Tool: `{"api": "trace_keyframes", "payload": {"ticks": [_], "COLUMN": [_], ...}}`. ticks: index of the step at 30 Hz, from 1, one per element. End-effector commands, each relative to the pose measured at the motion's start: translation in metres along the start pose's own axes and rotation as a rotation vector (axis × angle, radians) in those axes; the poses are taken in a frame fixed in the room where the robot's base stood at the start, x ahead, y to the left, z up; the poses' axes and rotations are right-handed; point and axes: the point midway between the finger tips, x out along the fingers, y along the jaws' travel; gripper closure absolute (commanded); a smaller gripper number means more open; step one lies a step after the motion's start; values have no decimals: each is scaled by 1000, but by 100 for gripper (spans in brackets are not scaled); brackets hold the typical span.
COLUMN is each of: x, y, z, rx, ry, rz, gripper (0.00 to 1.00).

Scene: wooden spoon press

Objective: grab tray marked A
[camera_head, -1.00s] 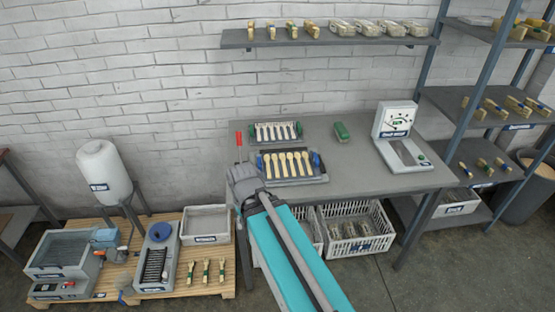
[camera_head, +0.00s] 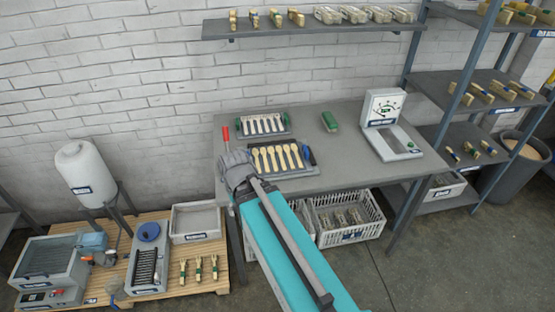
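Two trays stand on the grey workbench (camera_head: 340,172). The front dark tray (camera_head: 290,173) holds several pale wooden spoons and has a blue part at its right end. The back tray (camera_head: 263,134) holds several whitish spoon shapes and has green parts at its ends. No letter A is legible on either tray. My gripper (camera_head: 236,165) is over the bench's left end, close to the left side of the front tray. I cannot tell whether it touches that tray. Its fingers are too small and partly hidden by my arm to show their opening.
A red-handled lever (camera_head: 226,136) stands just behind my gripper. A green block (camera_head: 329,121) and a white dial scale (camera_head: 388,135) stand further right. White crates (camera_head: 343,218) sit below. A wall shelf (camera_head: 310,28) hangs above, with a shelf rack (camera_head: 470,98) at right.

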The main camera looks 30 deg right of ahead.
Motion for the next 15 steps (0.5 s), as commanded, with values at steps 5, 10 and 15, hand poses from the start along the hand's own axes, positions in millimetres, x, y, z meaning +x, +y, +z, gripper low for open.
{"api": "trace_keyframes", "payload": {"ticks": [5, 10, 15], "x": [-5, -11, -20], "y": [20, 53, 106], "z": [-21, -54, -89], "rx": [23, 63, 108], "ry": [27, 77, 142], "rz": [-6, -13, -14], "gripper": [34, 34, 34]}}
